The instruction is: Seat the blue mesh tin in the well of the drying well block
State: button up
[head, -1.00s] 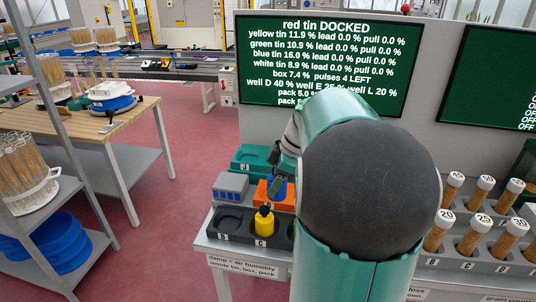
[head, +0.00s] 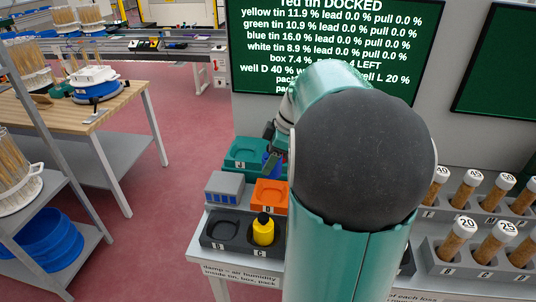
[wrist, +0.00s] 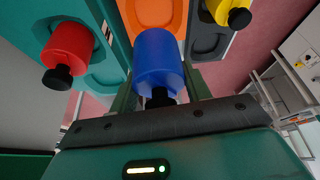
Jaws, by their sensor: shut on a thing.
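The blue mesh tin (wrist: 158,60) is between the two fingers of my gripper (wrist: 160,86), its dark knob towards the wrist. In the head view the tin (head: 271,164) shows small beside my gripper (head: 270,150), at the right part of a teal block (head: 232,166). The teal block has an empty round well at its left. An orange block (head: 284,186) with an empty well lies in front of it. I cannot tell for certain which one is the drying well block, nor the tin's height. My arm hides much of the right side.
A yellow tin (head: 263,232) stands in the dark block (head: 222,245), beside an empty well. A grey box (head: 224,187) sits left of the orange block. A red tin (wrist: 68,48) stands on teal at the wrist view's left. Numbered tubes (head: 463,228) stand in racks at right.

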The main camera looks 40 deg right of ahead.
jog(key=shift+w+a, duration=0.1)
jog(key=shift+s+a+r, duration=0.15)
jog(key=shift+s, duration=0.1)
jog(key=shift+w, duration=0.1)
jog(key=shift+f, duration=3)
jog(key=shift+f, duration=1.65)
